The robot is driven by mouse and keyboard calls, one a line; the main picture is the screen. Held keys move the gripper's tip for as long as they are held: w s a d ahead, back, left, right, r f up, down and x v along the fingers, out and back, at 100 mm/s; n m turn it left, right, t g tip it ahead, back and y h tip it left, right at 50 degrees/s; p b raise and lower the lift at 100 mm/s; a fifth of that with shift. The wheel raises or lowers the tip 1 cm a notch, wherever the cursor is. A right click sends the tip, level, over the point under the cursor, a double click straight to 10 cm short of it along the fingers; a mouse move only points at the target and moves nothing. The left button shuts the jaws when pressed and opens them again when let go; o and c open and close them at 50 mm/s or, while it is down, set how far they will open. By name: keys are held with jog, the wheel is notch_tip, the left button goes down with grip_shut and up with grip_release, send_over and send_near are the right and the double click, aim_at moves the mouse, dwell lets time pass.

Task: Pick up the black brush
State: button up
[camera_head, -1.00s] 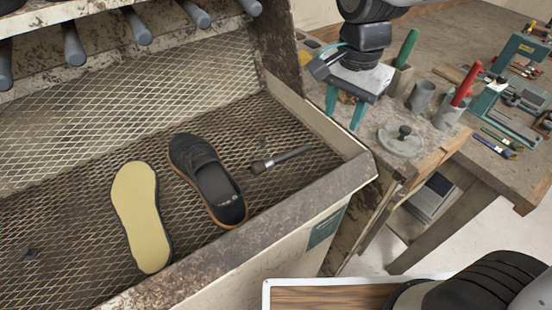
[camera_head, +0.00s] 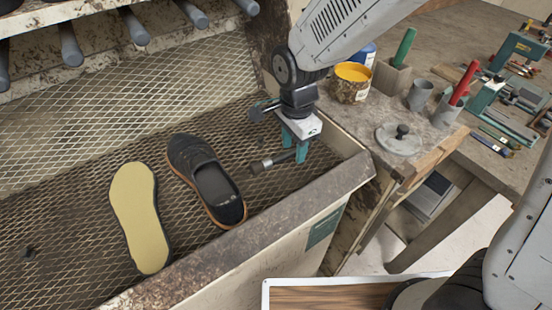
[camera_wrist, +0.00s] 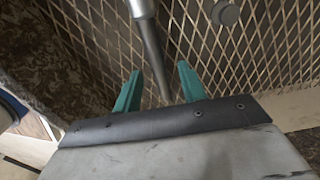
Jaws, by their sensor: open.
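The black brush (camera_head: 272,162) lies on the mesh floor of the tray, to the right of the dark shoe. Its ferrule end shows in the head view, and its handle end is hidden behind my gripper. My gripper (camera_head: 301,158) is over the handle with its teal fingers pointing down. In the wrist view the brush handle (camera_wrist: 154,58) runs between the two open fingers of my gripper (camera_wrist: 157,88), with a gap on each side.
A black shoe (camera_head: 207,178) and a yellow sole (camera_head: 140,215) lie left of the brush. The tray's front wall (camera_head: 262,222) rises close by. A yellow paint can (camera_head: 350,88) and a grey lid (camera_head: 400,142) stand on the bench to the right.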

grip_shut()
dwell(0.3)
